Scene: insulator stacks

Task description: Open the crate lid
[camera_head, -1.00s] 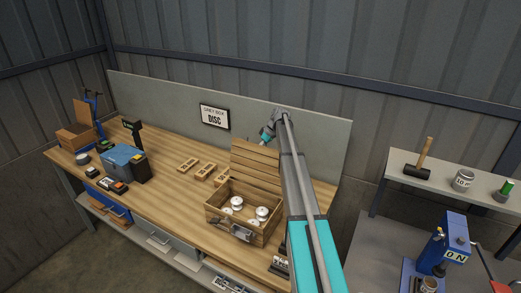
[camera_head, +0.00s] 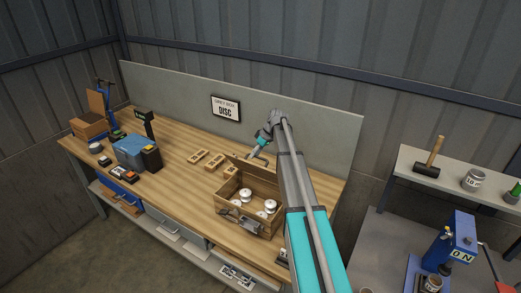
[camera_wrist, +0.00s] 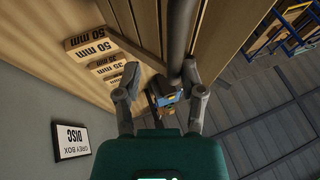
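The wooden crate (camera_head: 247,222) stands on the workbench with its top open, and several white discs (camera_head: 270,206) show inside. Its slatted lid (camera_head: 262,170) is tilted back behind the opening and looks strongly foreshortened. In the wrist view the lid's planks (camera_wrist: 228,40) fill the upper right. My gripper (camera_head: 258,156) is behind the crate, close to the lid's far side. In the wrist view my gripper (camera_wrist: 157,75) has its fingers apart, with a dark bar (camera_wrist: 178,35) passing near the right fingertip. I cannot tell whether they touch.
Several wooden blocks marked in mm (camera_wrist: 90,40) lie left of the crate. A blue bin (camera_head: 130,153) stands farther left. A grey backboard with a "DISC" sign (camera_head: 226,108) rises behind the bench. A shelf with a mallet (camera_head: 428,165) is at the right.

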